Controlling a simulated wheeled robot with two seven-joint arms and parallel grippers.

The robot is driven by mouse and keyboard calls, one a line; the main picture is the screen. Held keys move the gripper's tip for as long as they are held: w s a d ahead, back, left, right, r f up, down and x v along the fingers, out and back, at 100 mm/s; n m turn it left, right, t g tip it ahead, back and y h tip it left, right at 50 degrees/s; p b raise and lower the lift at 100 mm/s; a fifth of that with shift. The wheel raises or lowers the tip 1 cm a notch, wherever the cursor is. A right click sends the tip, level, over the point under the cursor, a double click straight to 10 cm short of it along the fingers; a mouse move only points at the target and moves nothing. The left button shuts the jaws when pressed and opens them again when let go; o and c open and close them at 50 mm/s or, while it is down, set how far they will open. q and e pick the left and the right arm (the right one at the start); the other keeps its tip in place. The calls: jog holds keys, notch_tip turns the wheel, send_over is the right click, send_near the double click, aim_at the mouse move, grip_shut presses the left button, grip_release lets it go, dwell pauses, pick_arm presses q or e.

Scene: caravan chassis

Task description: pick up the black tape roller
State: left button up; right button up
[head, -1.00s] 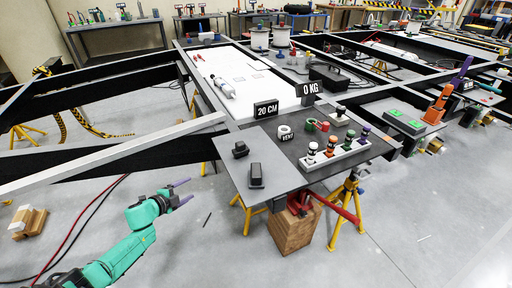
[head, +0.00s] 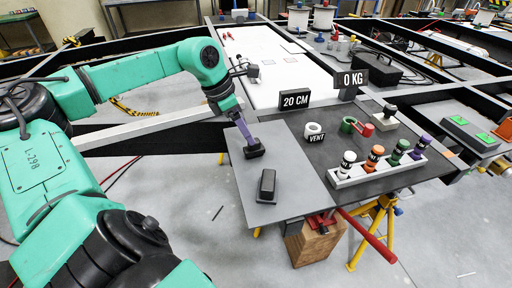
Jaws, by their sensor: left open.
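Two small black items lie on the grey plate (head: 292,205). The far one, with a raised top, looks like the black tape roller (head: 255,151); the near one is a longer black block (head: 267,186). I cannot tell for sure which is the roller. My left gripper (head: 247,140) reaches down from above, open, with its purple fingers at the far black item and partly covering it. I cannot tell whether they touch it. My right gripper is out of view.
A white holder (head: 378,173) with several coloured-top bottles stands to the right.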

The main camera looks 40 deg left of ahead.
aim_at(254, 148)
pick_arm(q)
jog(key=x, duration=0.1)
jog(key=p+x, duration=0.1)
jog(key=x, duration=0.1)
jog(key=shift+w+d+f+p, duration=0.1)
jog(key=shift+d+f+p, duration=0.1)
jog(key=shift+d+p, duration=0.15)
jog(key=shift+w+a+f+b, duration=0.15)
jog(key=shift+f+b, duration=0.25)
jog(key=shift+f, duration=0.25)
jog(key=shift+w+f, duration=0.3)
jog(key=shift+f, duration=0.3)
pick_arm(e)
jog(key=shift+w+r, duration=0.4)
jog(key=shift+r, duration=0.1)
pick_arm(q)
jog(key=shift+r, duration=0.1)
grip_shut()
